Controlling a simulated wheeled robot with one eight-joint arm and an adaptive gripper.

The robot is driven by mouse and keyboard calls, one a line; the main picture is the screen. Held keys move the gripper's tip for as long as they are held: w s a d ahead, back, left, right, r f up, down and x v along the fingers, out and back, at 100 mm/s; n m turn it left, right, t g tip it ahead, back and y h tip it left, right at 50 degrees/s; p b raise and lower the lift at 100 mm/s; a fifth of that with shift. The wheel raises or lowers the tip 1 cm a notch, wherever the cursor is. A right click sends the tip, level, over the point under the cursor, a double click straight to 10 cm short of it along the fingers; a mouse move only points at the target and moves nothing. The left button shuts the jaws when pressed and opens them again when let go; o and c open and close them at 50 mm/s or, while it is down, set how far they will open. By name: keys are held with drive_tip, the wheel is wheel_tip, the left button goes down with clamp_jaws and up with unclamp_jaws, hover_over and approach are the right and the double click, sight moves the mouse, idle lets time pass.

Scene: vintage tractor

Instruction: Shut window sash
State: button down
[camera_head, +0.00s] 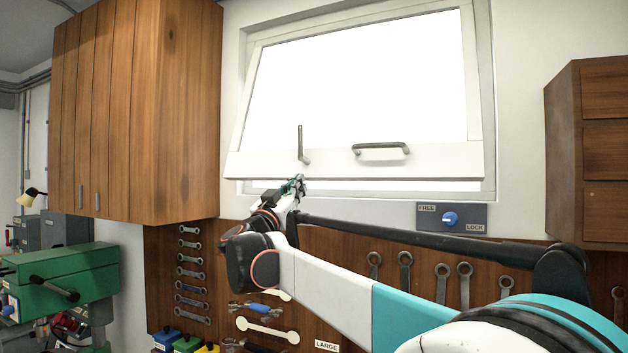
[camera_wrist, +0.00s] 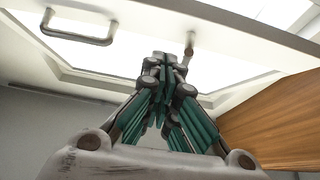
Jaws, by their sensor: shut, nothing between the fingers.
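The white window sash (camera_head: 400,165) is tilted open, its bottom edge standing out from the frame (camera_head: 488,110). It carries a grey bar handle (camera_head: 381,149) and, left of it, a thin upright latch lever (camera_head: 301,146). In the wrist view the sash (camera_wrist: 230,28) fills the top, with the bar handle (camera_wrist: 78,28) at upper left and the latch lever (camera_wrist: 188,48) just beyond the fingers. My gripper (camera_head: 298,181) is shut and empty, just below the sash's bottom rail under the lever; it also shows in the wrist view (camera_wrist: 160,62). Whether the fingertips touch the sash or lever cannot be told.
A dial plate marked FREE and LOCK (camera_head: 451,218) is on the wall below the window. A wooden cabinet (camera_head: 150,110) stands close at left, drawers (camera_head: 595,150) at right. Wrenches (camera_head: 443,284) hang on the wooden board below. A green machine (camera_head: 65,280) is at lower left.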

drive_tip(key=p, duration=0.3)
approach(325, 168)
wheel_tip(325, 168, up, 3)
drive_tip(key=shift+w+d+f+p, duration=0.1)
drive_tip(key=shift+w+d, duration=0.15)
drive_tip(key=shift+w, duration=0.4)
drive_tip(key=shift+w+d+f+p, duration=0.15)
drive_tip(key=shift+w+d, duration=0.1)
drive_tip(key=shift+w, duration=0.35)
drive_tip(key=shift+w+d+f+p, duration=0.1)
drive_tip(key=shift+w+d, duration=0.1)
drive_tip(key=shift+w, duration=0.45)
drive_tip(key=shift+w, duration=0.1)
